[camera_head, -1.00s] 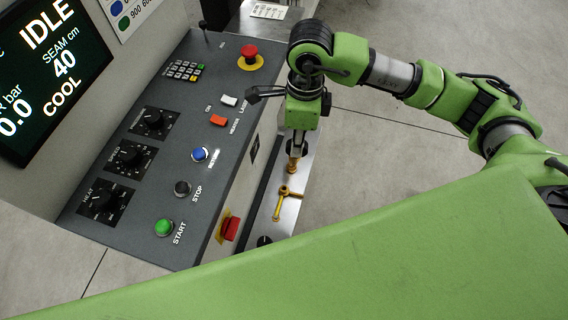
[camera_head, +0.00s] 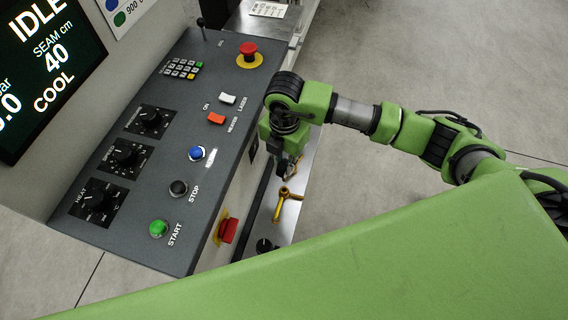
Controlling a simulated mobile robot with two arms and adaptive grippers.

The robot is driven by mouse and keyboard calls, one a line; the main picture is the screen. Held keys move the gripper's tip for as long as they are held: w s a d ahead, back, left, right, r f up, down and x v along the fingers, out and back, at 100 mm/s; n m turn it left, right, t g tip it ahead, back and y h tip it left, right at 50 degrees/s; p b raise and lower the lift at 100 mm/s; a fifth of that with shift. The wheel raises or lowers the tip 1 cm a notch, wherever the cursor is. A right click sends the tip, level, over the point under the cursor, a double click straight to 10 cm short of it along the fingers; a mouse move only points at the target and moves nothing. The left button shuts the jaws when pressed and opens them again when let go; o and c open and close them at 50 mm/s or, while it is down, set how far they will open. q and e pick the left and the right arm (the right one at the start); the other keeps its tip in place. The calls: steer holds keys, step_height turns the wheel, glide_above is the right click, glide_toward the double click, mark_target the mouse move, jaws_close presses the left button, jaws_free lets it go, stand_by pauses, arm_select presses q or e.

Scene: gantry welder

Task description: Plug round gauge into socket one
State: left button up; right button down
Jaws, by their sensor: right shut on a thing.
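My right gripper (camera_head: 284,168) is over the narrow metal ledge (camera_head: 287,222) along the right side of the control console. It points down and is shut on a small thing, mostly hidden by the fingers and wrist. I take it to be the round gauge, but its face does not show. A bit of brass (camera_head: 294,170) shows beside the fingertips; I cannot tell if it belongs to the held thing or to a fitting on the ledge. No socket label is readable. My left gripper is not in view.
A yellow three-armed valve handle (camera_head: 284,200) and a dark round part (camera_head: 264,245) are on the ledge, below the gripper in the picture. A red switch (camera_head: 228,230) sits close by on the console side. The console (camera_head: 180,150) carries buttons and knobs. Open floor lies right.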

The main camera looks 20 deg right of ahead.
mark_target(284, 180)
steer(key=shift+a+f+m, duration=0.1)
steer(key=shift+f+m, duration=0.35)
steer(key=shift+m, duration=0.05)
steer(key=shift+f+b, duration=2)
steer(key=shift+f, duration=0.3)
steer(key=shift+f+b, duration=1.1)
steer(key=shift+f, duration=0.5)
steer(key=shift+f, duration=0.2)
